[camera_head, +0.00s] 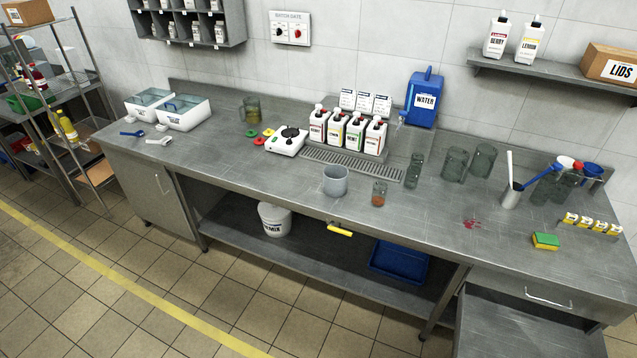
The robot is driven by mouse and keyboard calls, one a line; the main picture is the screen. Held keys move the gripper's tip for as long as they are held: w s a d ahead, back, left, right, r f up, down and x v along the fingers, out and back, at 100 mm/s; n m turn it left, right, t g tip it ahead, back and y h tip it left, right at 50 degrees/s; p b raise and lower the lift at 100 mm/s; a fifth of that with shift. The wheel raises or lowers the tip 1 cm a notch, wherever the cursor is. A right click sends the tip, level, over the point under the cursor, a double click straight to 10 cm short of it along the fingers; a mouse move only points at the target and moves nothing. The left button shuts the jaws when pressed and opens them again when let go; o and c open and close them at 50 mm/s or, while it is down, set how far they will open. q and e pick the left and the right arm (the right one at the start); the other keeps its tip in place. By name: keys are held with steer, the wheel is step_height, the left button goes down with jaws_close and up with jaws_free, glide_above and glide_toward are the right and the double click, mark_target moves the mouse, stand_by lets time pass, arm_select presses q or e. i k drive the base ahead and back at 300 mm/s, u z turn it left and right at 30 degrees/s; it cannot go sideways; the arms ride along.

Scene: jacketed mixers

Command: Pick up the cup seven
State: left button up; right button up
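Neither of my grippers is in view. No cup shows a readable number, so I cannot tell which is cup seven. A grey cup (335,181) stands upright near the front edge of the steel counter (290,180). A small glass (379,194) with orange-red contents at its bottom stands to its right. A narrow clear glass (414,171) stands farther back. Two wider clear glasses, one left (455,165) and one right (484,160), stand to the right of it.
White scale (287,141), labelled bottles (336,132), blue water container (424,99) and a drip grate (352,165) fill the middle back. A metal holder (511,197) with utensils, a red spill (472,224) and a sponge (545,241) are at right. The left front counter is mostly clear.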

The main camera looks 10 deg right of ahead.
mark_target(380, 193)
steer(key=u, duration=0.75)
steer(key=i, duration=1.75)
steer(key=z, duration=0.75)
steer(key=i, duration=0.7)
steer(key=z, duration=0.85)
